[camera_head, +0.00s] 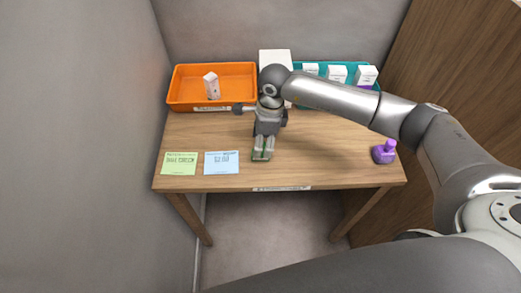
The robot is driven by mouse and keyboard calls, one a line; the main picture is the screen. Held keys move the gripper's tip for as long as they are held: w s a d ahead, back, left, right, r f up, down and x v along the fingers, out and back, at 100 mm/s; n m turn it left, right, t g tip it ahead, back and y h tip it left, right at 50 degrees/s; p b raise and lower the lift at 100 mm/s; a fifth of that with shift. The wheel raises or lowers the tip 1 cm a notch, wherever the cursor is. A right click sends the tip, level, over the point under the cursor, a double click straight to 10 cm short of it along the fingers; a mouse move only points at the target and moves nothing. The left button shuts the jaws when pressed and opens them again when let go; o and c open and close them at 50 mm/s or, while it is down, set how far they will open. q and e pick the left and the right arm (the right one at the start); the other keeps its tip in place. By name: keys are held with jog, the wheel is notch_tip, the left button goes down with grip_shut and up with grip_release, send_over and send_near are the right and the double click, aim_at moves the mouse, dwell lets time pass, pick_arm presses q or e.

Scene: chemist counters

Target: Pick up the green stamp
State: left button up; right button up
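The green stamp (262,155) is near the front middle of the wooden table. It is mostly hidden by my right gripper (263,149), which points down over it. The two fingertips are close together, on either side of the stamp, with green showing between and just below them. I cannot tell whether they press on it or whether the stamp is off the table. A purple stamp (384,152) stands upright at the right of the table. My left gripper is not in view.
A green card (180,163) and a blue card (221,169) lie at the front left. An orange bin (186,102) holding a white box (211,85), a white block (275,56) and a teal bin (356,67) with several boxes line the back. The table between my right gripper and the purple stamp is clear.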

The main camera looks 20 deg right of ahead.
aim_at(262, 158)
jog(key=f, duration=0.1)
jog(key=f+p, duration=0.1)
jog(key=f, duration=0.1)
jog(key=f+p, duration=0.1)
jog(key=shift+w+a+f, duration=0.1)
jog(key=shift+a+f, duration=0.15)
jog(key=shift+a, duration=0.15)
jog(key=shift+f, duration=0.4)
jog(key=c, duration=1.2)
